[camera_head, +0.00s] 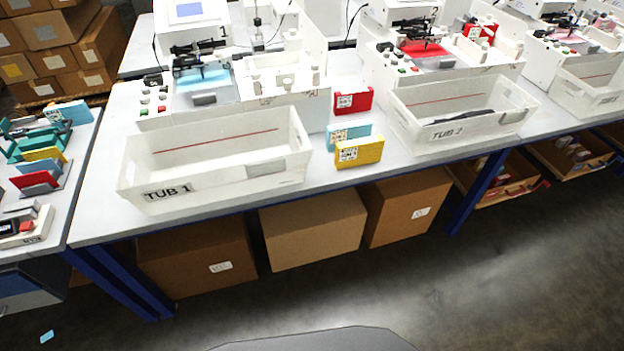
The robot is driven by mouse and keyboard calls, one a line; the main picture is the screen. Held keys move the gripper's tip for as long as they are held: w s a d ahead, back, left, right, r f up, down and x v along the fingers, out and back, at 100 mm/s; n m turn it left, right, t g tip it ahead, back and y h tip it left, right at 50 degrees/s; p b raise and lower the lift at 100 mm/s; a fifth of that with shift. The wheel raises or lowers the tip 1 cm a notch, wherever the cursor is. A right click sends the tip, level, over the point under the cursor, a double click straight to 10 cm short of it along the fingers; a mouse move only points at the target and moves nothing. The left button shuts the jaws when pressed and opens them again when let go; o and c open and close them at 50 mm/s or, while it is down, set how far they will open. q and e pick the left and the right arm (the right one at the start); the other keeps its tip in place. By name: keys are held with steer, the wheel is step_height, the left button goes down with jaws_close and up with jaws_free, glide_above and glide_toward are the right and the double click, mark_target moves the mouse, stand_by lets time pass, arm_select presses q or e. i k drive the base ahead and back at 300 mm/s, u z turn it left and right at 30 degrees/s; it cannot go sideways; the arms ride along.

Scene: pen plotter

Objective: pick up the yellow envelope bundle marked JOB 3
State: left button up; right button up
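A yellow envelope bundle (360,152) with a white printed label stands near the table's front edge, between the two tubs. Its label is too small to read, so I cannot tell whether it says JOB 3. A light blue bundle (349,134) stands just behind it, and a red bundle (353,103) stands farther back. Another yellow item (44,155) sits in a rack on the left side table. Neither of my grippers is in view.
White tub TUB 1 (215,185) stands left of the bundles, and TUB 2 (462,135) stands to the right with something dark inside. Plotter machines (200,85) line the back. Cardboard boxes (313,228) sit under the table. A light blue piece (47,336) lies on the floor.

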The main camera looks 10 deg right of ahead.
mark_target(356, 152)
steer(key=u, duration=0.3)
steer(key=k, duration=0.3)
steer(key=z, duration=1.2)
steer(key=i, duration=1.3)
steer(key=u, duration=0.35)
